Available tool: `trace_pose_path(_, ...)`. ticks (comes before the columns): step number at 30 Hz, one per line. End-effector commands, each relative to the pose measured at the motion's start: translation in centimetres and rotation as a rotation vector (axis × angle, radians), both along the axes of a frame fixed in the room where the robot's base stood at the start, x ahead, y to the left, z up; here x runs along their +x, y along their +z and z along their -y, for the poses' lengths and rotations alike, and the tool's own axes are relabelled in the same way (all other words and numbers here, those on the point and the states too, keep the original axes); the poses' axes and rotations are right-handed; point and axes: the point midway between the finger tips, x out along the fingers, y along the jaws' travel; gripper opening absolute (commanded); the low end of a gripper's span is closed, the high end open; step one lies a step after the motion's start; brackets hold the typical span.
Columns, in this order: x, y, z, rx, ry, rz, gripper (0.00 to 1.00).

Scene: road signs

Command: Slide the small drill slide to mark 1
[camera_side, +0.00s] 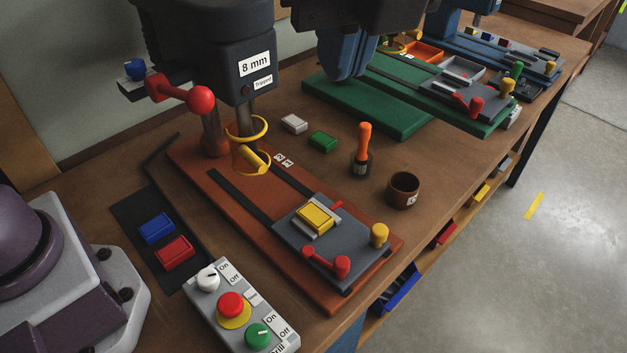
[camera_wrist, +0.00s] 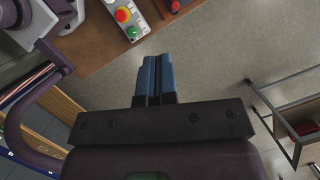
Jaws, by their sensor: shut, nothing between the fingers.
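The small drill slide (camera_side: 325,248) is a grey plate on the rust-red drill base (camera_side: 205,168), at its front end away from the drill column. A yellow block (camera_side: 315,217) sits in a holder on it, with red handles (camera_side: 326,263) and a yellow knob (camera_side: 379,234). Small white mark labels (camera_side: 283,160) lie beside the track near the drill; their numbers are hard to read. The yellow guard ring (camera_side: 247,130) hangs below the 8 mm drill head.
A control box (camera_side: 240,310) with red and green buttons stands left of the base; it also shows in the wrist view (camera_wrist: 125,17). An orange-handled tool (camera_side: 363,148) and brown cup (camera_side: 403,190) stand to the right. A green-based machine (camera_side: 365,100) stands behind.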

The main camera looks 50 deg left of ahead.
Motion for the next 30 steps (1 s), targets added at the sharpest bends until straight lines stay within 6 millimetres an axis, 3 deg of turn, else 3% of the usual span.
trace_pose_path(1, -0.1, -0.5, 1.0, 0.014, -0.044, -0.017, 0.0)
trace_pose_path(8, -0.1, -6.1, 0.6, 0.019, -0.038, -0.018, 0.0)
trace_pose_path(21, -0.2, -23.4, 0.6, 0.019, -0.037, -0.02, 0.0)
trace_pose_path(30, 0.1, -27.1, 0.2, 0.014, -0.034, -0.015, 0.0)
